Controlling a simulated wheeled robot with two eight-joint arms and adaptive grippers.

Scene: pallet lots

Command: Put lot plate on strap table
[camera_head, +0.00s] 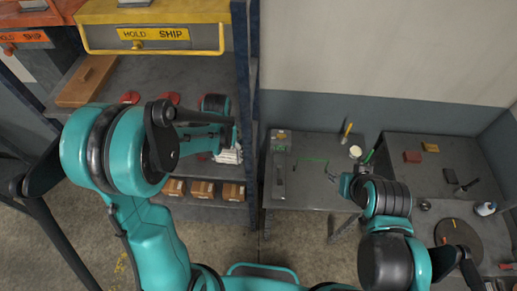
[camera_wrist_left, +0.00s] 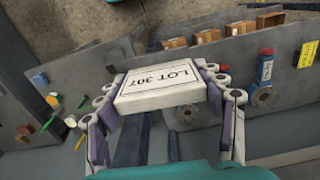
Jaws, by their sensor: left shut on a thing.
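A white lot plate (camera_wrist_left: 163,86) marked "LOT 307" is held between the fingers of my left gripper (camera_wrist_left: 160,92) in the wrist view. In the head view the plate (camera_head: 230,155) is a small white patch below my left arm, in front of the shelf rack, partly hidden by the wrist. A grey table (camera_head: 300,196) with a green strip on it stands right of the rack; it looks like the strap table. My right gripper (camera_head: 334,174) is over this table's right part; its fingers are too small to tell open from shut.
The rack's lower shelf holds several cardboard boxes (camera_head: 203,189). A yellow "HOLD SHIP" drawer (camera_head: 155,38) is above. Another table (camera_head: 440,148) stands to the right.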

